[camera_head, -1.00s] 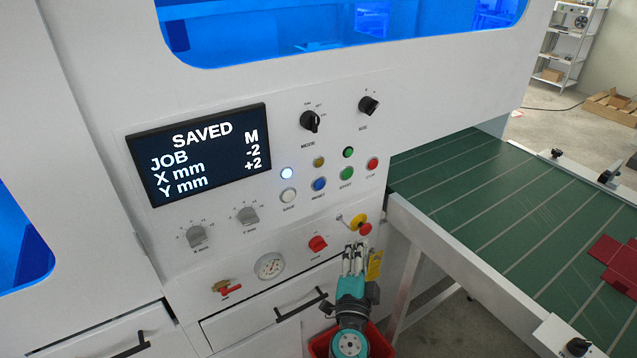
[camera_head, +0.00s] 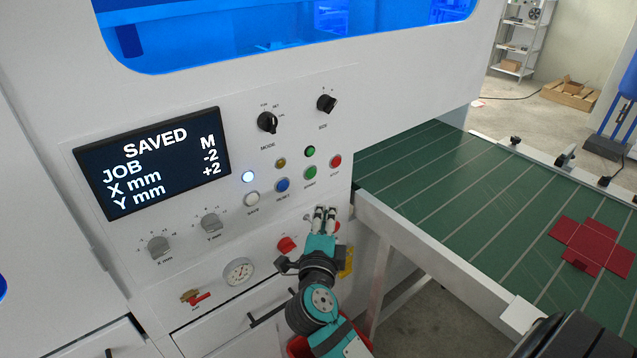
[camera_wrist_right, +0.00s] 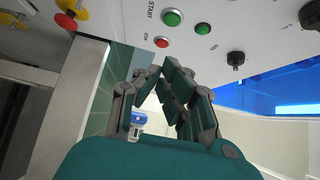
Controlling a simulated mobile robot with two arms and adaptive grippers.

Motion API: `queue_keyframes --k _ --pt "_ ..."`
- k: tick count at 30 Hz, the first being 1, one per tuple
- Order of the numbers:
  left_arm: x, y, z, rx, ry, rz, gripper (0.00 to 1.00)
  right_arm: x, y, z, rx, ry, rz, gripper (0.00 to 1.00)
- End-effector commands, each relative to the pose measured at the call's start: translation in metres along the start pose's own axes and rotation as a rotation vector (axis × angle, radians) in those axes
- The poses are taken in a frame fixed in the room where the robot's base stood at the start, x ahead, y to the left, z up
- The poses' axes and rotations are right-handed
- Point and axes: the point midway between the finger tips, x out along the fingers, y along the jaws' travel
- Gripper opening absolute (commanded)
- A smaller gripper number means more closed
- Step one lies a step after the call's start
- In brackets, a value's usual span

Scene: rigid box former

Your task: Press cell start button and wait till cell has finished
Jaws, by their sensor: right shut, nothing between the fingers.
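The green start button (camera_head: 310,172) is on the white control panel (camera_head: 262,205), below a green lamp (camera_head: 310,151) and left of the red stop button (camera_head: 335,161). In the right wrist view the start button (camera_wrist_right: 172,17) is at the top, beside its START label. My right gripper (camera_head: 325,212) is shut and empty, its fingertips below the start button and apart from it. It also shows in the right wrist view (camera_wrist_right: 160,70). The display (camera_head: 153,163) reads SAVED, JOB M, X mm -2, Y mm +2. A white-blue lamp (camera_head: 248,177) is lit. My left gripper is not in view.
A yellow-and-red emergency stop (camera_wrist_right: 68,15) is close to the gripper. White (camera_head: 252,199) and blue (camera_head: 283,185) buttons are left of the start button. A green conveyor (camera_head: 450,210) at right carries a red flat blank (camera_head: 590,246).

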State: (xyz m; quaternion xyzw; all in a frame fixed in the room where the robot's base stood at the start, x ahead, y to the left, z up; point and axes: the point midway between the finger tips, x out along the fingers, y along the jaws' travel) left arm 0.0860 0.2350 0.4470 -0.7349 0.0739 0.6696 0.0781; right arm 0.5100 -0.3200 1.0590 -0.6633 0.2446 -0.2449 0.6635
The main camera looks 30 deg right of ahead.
Motion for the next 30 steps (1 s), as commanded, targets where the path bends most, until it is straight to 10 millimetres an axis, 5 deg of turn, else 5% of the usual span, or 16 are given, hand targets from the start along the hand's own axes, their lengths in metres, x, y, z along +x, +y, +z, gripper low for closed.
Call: queue_keyframes --k 12,19,30 --pt "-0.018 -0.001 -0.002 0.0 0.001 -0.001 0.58 0.086 -0.002 0.005 0.0 0.0 -0.001 0.0" --pt "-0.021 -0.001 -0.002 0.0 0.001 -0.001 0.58 0.104 -0.001 0.025 0.0 0.0 0.0 0.0" --pt "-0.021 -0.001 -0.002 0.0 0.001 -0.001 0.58 0.107 0.0 0.028 -0.001 0.0 -0.001 0.0"
